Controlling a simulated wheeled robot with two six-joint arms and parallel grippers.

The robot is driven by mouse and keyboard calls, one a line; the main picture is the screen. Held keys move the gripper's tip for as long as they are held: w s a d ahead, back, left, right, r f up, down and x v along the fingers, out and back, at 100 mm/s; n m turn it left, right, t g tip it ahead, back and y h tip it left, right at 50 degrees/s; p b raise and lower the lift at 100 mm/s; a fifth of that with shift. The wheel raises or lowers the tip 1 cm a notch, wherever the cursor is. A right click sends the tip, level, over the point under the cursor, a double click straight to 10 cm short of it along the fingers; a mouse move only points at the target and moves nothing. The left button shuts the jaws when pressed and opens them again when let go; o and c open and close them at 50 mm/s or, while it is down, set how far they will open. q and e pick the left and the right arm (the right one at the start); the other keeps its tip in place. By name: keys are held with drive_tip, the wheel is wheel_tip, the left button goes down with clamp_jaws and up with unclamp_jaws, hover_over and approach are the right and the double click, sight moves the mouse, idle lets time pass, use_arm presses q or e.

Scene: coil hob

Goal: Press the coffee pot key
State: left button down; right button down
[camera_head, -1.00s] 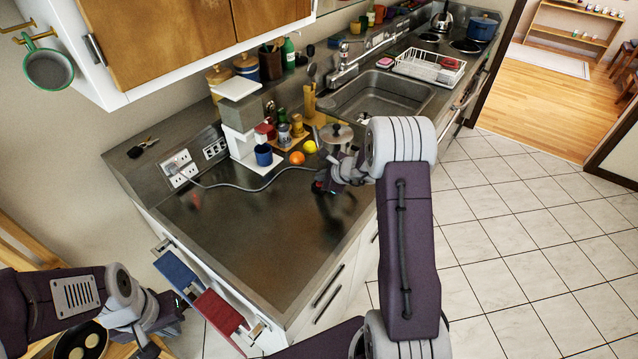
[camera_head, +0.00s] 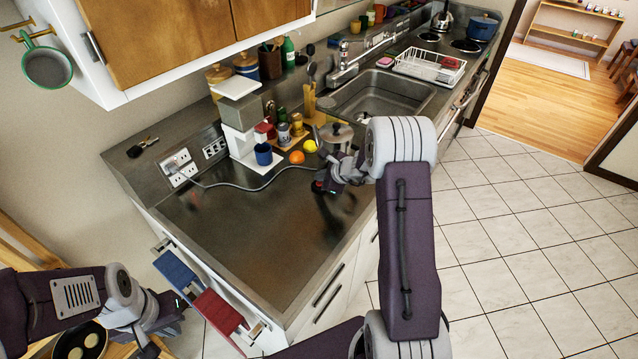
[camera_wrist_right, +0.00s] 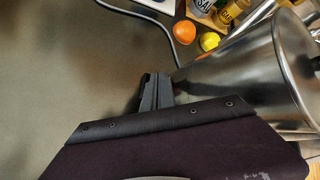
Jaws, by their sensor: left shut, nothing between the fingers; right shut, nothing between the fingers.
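A shiny metal coffee pot (camera_head: 337,132) with a dark-knobbed lid stands on the counter, partly hidden behind my right wrist. Its side (camera_wrist_right: 262,78) fills the right of the wrist view. I cannot make out a key on the pot. My right gripper (camera_head: 320,187) is shut and empty, low over the counter in front of the pot. In the wrist view its fingertips (camera_wrist_right: 155,92) are together just left of the pot's side; I cannot tell whether they touch it. My left gripper (camera_head: 182,305) is shut and empty, beside the counter's near left end.
A white coffee machine (camera_head: 240,122) with a blue cup (camera_head: 263,154) stands behind, with an orange (camera_head: 297,157), a lemon (camera_head: 310,146) and jars nearby. A grey cord (camera_head: 240,187) crosses the counter. The near counter (camera_head: 255,235) is clear. A sink (camera_head: 385,92) lies beyond.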

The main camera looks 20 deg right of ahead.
drive_tip(key=shift+f+b, duration=0.35)
drive_tip(key=shift+f, duration=0.05)
drive_tip(key=shift+r, duration=0.55)
wheel_tip(320, 180, up, 6)
drive_tip(key=p, duration=0.5)
